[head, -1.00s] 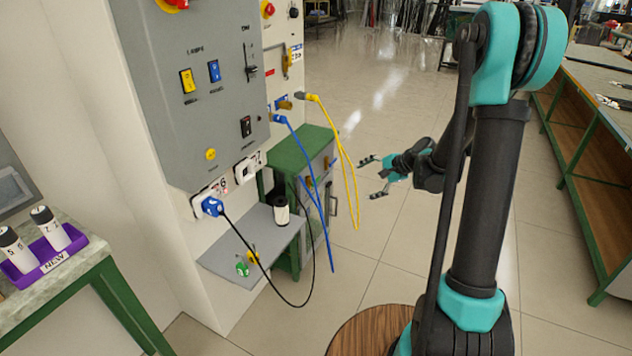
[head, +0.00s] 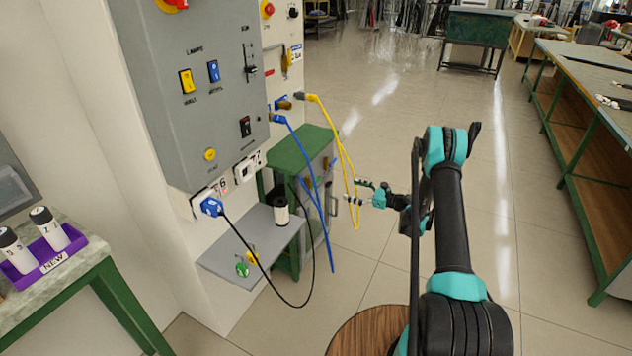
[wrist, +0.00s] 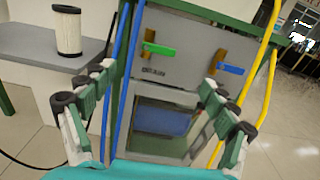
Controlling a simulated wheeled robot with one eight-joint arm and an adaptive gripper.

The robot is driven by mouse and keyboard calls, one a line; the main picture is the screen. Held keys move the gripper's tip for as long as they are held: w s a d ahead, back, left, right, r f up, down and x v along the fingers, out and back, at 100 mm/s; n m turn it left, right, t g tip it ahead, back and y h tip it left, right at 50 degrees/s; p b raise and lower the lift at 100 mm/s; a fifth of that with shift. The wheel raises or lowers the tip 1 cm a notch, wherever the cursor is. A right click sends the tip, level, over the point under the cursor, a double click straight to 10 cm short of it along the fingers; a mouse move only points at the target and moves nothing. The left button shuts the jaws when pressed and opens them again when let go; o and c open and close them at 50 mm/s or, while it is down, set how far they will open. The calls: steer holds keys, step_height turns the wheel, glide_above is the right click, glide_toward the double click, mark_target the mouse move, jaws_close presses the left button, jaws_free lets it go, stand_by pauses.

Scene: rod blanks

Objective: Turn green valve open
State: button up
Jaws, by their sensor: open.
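The green valve (wrist: 158,49) shows in the wrist view on the grey front panel of a green-topped cabinet, left of a similar blue-handled valve (wrist: 230,69). Its green handle lies nearly level, tilted slightly down to the right, on a brass-coloured body. Below it is a label too small to read. My gripper (wrist: 160,78) is open and empty, its fingers spread to either side and facing the panel, apart from the valve. In the head view my gripper (head: 360,192) is right of the cabinet, beside the yellow cable; the green handle is hard to make out there.
Blue cables (head: 319,205) and a yellow cable (head: 347,170) hang in front of the cabinet (head: 300,147). A grey shelf (head: 225,262) holds a white-and-black cylinder (head: 281,211) and small green and yellow items. A workbench (head: 575,130) stands at right. Open floor lies between.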

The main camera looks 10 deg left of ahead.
mark_target(317, 180)
steer(key=x, duration=1.7)
steer(key=shift+w+a+f, duration=0.1)
steer(key=shift+a+f, duration=0.05)
steer(key=shift+f, duration=0.1)
steer(key=c, duration=1.2)
steer(key=shift+o, duration=0.2)
